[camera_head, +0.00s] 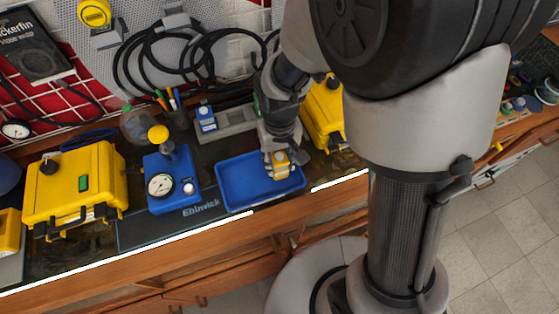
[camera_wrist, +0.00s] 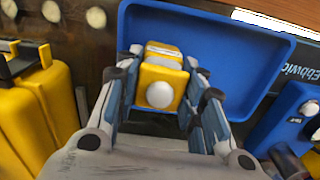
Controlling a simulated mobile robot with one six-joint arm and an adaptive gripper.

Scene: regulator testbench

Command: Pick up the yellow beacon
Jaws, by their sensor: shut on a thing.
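The yellow beacon (camera_wrist: 163,77) is a small yellow block with a pale round spot on the face toward the wrist camera. My gripper (camera_wrist: 160,68) is shut on it, with one finger on each side. In the head view, the beacon (camera_head: 281,158) shows at the tip of my gripper (camera_head: 278,163), over the right part of the blue tray (camera_head: 232,192). The fingers hide parts of its sides. I cannot tell whether its underside touches the tray floor. The tray (camera_wrist: 235,45) fills the upper middle of the wrist view.
A blue regulator with a gauge (camera_head: 170,183) stands left of the tray. A yellow case (camera_head: 80,185) is farther left, and another yellow case (camera_head: 323,115) is close to my gripper's right. A grey-and-blue device (camera_head: 235,122) and a pen cup (camera_head: 176,117) stand behind the tray.

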